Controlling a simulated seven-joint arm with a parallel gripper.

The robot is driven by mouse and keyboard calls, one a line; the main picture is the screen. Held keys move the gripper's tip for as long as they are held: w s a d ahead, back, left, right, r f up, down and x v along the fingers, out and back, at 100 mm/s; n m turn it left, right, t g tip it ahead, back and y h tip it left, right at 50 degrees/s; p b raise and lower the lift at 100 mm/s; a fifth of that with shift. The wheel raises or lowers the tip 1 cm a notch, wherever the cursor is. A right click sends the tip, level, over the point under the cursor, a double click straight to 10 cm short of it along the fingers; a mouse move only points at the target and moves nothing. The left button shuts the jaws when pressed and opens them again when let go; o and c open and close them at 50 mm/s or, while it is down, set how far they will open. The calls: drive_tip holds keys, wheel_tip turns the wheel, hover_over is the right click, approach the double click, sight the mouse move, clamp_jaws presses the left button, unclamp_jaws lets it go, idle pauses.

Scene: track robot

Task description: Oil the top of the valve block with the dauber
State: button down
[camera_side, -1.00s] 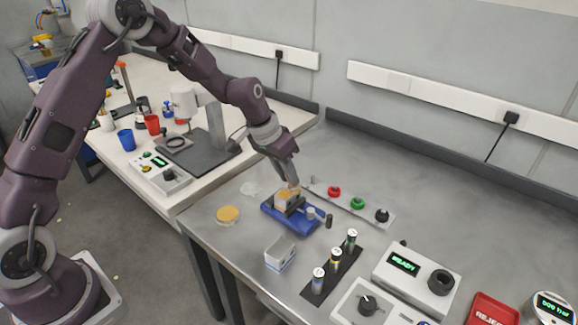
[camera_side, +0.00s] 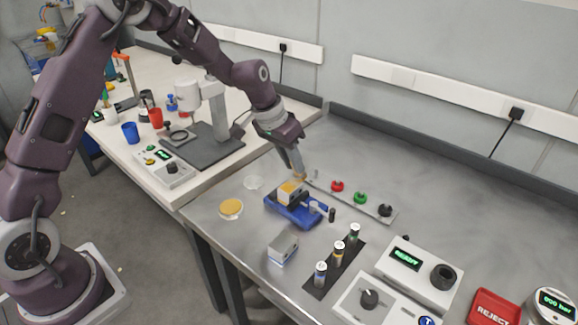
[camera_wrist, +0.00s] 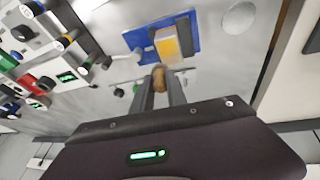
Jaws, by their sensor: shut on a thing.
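My gripper (camera_side: 295,163) is shut on the dauber, whose tan-brown tip (camera_wrist: 158,78) shows between the fingers in the wrist view. The valve block (camera_side: 287,196) sits in a blue vise (camera_side: 296,212) on the grey bench. Its top looks orange-yellow in the side view. In the wrist view the block (camera_wrist: 168,46) shows a yellow area beside a grey strip. The dauber is just behind and above the block in the side view, apart from it. The dauber's handle is mostly hidden by the fingers.
A round dish with a yellow surface (camera_side: 230,209) lies left of the vise, near a clear disc (camera_side: 253,183). A strip with red, green and black knobs (camera_side: 360,199) runs behind right. A grey box (camera_side: 283,247) and a rack of small bottles (camera_side: 338,253) stand in front.

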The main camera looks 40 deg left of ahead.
drive_tip(key=shift+r, duration=2.85)
drive_tip(key=shift+f, duration=3.3)
drive_tip(key=shift+a+f, duration=0.35)
drive_tip(key=shift+f, duration=0.35)
drive_tip(key=shift+a+f, duration=0.1)
drive_tip(key=shift+a, duration=1.5)
drive_tip(key=shift+d, duration=2)
drive_tip(key=shift+r, duration=4.1)
